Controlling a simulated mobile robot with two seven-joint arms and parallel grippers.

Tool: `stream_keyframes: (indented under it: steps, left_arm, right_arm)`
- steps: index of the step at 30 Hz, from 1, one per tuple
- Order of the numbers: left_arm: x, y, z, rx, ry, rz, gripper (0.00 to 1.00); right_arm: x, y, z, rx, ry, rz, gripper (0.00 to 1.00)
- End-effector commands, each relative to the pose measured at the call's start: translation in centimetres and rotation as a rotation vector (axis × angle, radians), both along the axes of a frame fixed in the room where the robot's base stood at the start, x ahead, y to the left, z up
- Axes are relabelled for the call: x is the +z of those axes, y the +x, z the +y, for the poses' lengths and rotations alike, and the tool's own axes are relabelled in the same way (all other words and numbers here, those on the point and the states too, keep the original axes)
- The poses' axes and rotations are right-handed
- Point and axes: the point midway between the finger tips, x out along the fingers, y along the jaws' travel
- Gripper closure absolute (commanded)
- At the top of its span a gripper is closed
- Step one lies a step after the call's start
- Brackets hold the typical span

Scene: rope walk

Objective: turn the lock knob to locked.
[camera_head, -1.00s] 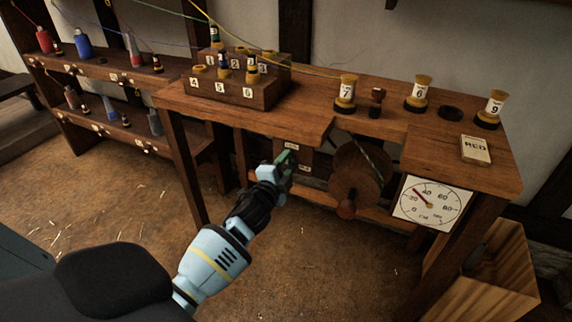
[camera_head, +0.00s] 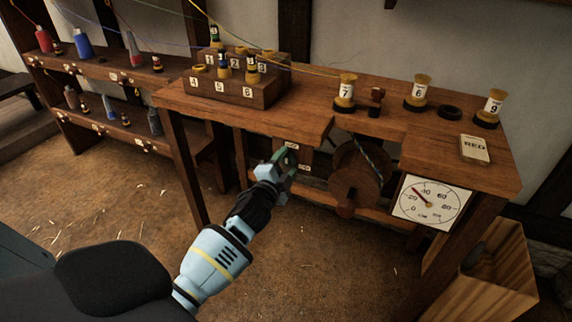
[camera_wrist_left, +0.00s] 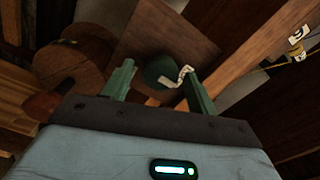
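The lock knob (camera_wrist_left: 160,70) shows in the left wrist view as a dark green round piece on a brown wooden plate (camera_wrist_left: 185,38). A small white mark, partly cut off by a finger, lies at its right. My left gripper (camera_wrist_left: 160,78) is open, with one green finger on each side of the knob; I cannot tell whether they touch it. In the head view my left gripper (camera_head: 284,160) is under the bench front, between two small white labels (camera_head: 292,145) (camera_head: 304,167), and hides the knob. The labels are unreadable. My right gripper is out of view.
A wooden crank wheel (camera_head: 357,180) is close to the right of the gripper. A dial gauge (camera_head: 432,203) hangs at the bench's right front. A wooden crate (camera_head: 490,280) stands at lower right.

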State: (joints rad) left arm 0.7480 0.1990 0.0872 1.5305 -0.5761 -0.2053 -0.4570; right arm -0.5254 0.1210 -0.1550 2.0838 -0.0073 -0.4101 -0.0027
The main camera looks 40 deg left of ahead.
Motion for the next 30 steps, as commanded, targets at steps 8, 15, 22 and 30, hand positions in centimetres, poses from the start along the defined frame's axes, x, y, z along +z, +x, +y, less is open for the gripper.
stream_keyframes:
  steps: [8, 15, 22, 30]
  left_arm:
    - [0.0, -0.2, 0.0, 0.0, 0.002, 0.0, 0.42]
    - [0.0, -3.0, -0.7, 0.001, 0.001, 0.001, 0.42]
    - [-0.1, -6.2, -1.5, 0.0, 0.0, 0.001, 0.42]
    - [0.1, -7.6, -1.8, 0.0, 0.001, -0.001, 0.42]
  right_arm:
    - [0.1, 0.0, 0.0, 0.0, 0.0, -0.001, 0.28]
    - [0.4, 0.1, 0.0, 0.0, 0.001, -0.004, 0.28]
    - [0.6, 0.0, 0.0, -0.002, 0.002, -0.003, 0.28]
    - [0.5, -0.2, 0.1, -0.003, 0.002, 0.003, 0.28]
